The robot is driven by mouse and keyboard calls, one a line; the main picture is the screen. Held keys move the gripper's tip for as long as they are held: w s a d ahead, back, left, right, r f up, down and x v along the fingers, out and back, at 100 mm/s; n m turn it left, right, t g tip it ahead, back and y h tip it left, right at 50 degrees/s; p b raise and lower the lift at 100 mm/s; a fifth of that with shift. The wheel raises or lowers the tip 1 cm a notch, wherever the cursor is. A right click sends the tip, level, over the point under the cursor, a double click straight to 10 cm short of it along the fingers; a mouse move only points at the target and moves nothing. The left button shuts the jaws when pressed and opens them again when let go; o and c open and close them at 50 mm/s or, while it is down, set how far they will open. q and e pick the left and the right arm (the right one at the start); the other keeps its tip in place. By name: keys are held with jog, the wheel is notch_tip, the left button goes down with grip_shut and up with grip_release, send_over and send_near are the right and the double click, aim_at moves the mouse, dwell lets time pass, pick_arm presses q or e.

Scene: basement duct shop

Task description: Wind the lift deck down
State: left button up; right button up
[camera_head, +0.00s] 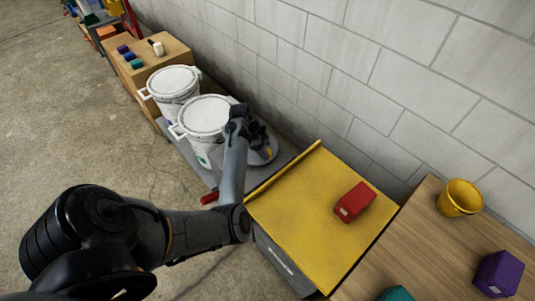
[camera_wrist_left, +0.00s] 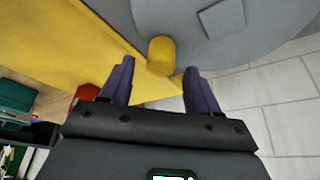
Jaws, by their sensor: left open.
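The yellow lift deck (camera_head: 300,220) stands low beside the wall with a red block (camera_head: 354,201) on it. A grey round wheel (camera_head: 262,158) is past the deck's far left edge, partly hidden by my arm. In the left wrist view the wheel (camera_wrist_left: 260,22) carries a short yellow knob (camera_wrist_left: 161,57). My left gripper (camera_head: 264,144) is over the wheel. Its two fingers (camera_wrist_left: 160,68) are open, with the knob between and just beyond the tips; contact cannot be told. The deck (camera_wrist_left: 90,40) also shows there. My right gripper is not in view.
Two white lidded buckets (camera_head: 204,117) stand on a grey platform (camera_head: 186,148) just left of my gripper. A wooden table (camera_head: 420,245) with a yellow cup (camera_head: 460,198) and purple block (camera_head: 498,273) adjoins the deck. The block wall (camera_head: 330,75) is close behind. Open floor lies left.

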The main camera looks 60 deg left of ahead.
aim_at(268, 152)
pick_arm(q)
jog(key=shift+b+x, duration=0.35)
jog(key=shift+x, duration=1.2)
jog(key=shift+c, duration=0.2)
grip_shut()
